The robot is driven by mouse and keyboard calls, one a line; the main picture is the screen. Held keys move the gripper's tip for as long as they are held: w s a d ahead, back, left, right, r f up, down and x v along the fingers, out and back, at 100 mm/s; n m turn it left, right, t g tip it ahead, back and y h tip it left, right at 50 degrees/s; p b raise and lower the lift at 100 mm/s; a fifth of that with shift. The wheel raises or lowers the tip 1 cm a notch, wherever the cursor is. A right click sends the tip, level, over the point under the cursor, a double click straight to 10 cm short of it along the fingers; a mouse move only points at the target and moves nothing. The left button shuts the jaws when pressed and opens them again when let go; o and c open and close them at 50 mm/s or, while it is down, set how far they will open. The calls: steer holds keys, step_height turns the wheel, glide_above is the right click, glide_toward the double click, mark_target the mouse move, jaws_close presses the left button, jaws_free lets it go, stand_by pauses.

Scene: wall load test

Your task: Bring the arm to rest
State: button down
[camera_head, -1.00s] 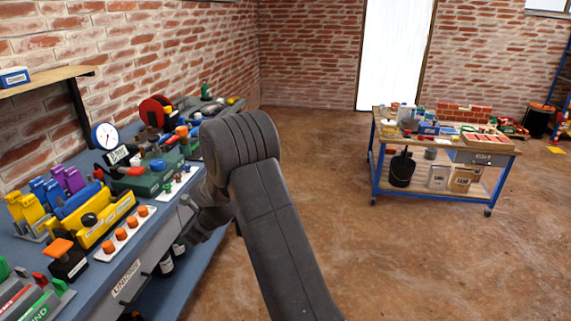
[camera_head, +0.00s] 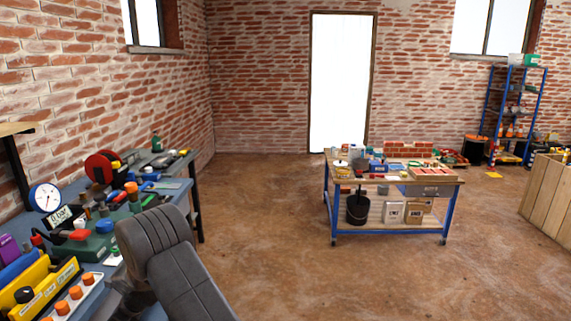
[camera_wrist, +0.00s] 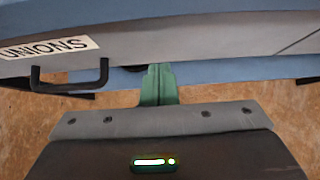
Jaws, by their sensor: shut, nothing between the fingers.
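My arm (camera_head: 180,262) rises from the bottom of the head view as a bulky dark grey padded link, bent at a rounded joint close to the workbench. My gripper (camera_wrist: 157,70) shows in the wrist view as two green fingers pressed together, with nothing between them. Its tips overlap the blue-grey front of the workbench in that view; I cannot tell whether they touch it. The gripper is hidden in the head view.
The workbench (camera_head: 174,187) at left is crowded with tools, a gauge and a yellow bin. Its drawer, labelled UNIONS (camera_wrist: 48,48), has a black handle (camera_wrist: 70,84). A blue-framed trolley (camera_head: 333,212) and wooden crate (camera_head: 545,192) stand beyond open brown floor.

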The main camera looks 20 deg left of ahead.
steer(key=shift+s+a, duration=0.15)
steer(key=shift+a, duration=0.75)
